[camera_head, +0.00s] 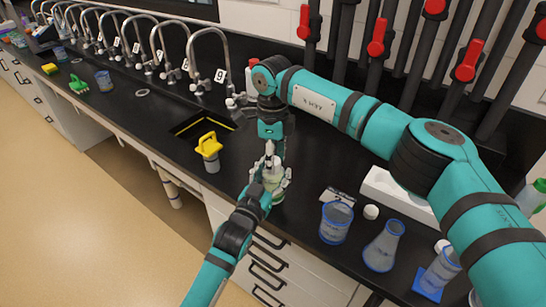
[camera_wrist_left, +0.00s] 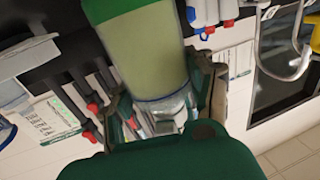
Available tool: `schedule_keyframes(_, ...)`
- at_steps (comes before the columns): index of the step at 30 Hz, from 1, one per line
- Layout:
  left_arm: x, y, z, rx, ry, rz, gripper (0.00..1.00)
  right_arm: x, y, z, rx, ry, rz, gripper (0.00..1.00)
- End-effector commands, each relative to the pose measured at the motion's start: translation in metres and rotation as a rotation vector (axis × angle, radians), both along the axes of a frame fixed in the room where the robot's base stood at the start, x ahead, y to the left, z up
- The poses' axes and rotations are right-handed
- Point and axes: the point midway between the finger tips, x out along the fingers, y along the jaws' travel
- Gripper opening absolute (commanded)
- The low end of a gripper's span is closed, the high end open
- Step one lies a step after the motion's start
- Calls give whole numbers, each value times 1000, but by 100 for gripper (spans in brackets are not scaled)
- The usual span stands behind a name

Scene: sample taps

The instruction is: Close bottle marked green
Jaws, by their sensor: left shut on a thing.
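The bottle (camera_head: 274,187) stands over the black counter near its front edge, with pale green contents. In the left wrist view the bottle (camera_wrist_left: 148,55) is large, with a green band (camera_wrist_left: 108,9) at the top of the picture. My left gripper (camera_head: 270,183) is shut around the bottle; its fingers show on both sides in the wrist view. My right gripper (camera_head: 270,158) points down directly above the bottle. Its fingertips are small and partly merged with the bottle's top, so I cannot tell whether they hold a cap or touch it.
A yellow-handled object (camera_head: 208,146) stands left of the bottle by the sink (camera_head: 203,124). A blue-rimmed beaker (camera_head: 336,222), a conical flask (camera_head: 383,247) and a small white cap (camera_head: 371,212) stand to the right. A white tray (camera_head: 400,199) lies behind them. Several curved taps line the back.

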Motion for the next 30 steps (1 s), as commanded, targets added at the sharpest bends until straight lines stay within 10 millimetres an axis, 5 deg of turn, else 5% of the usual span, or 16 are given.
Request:
schedule_keyframes(6, 0, 0, -1, 0, 2, 0, 0, 0, 0, 0, 0, 0, 0, 0)
schedule_keyframes(14, 0, 0, -1, 0, 2, 0, 0, 0, 0, 0, 0, -1, -58, 0)
schedule_keyframes(15, 0, 0, -1, 0, 2, 0, 0, 0, 0, 0, 0, -1, -58, 36)
schedule_keyframes(21, 0, 0, -1, 0, 2, 0, 0, 0, 0, 0, 0, -1, -57, 62)
schedule_keyframes(30, 0, 0, -1, 0, 2, 0, 0, 0, 0, 2, 0, -1, -57, 62)
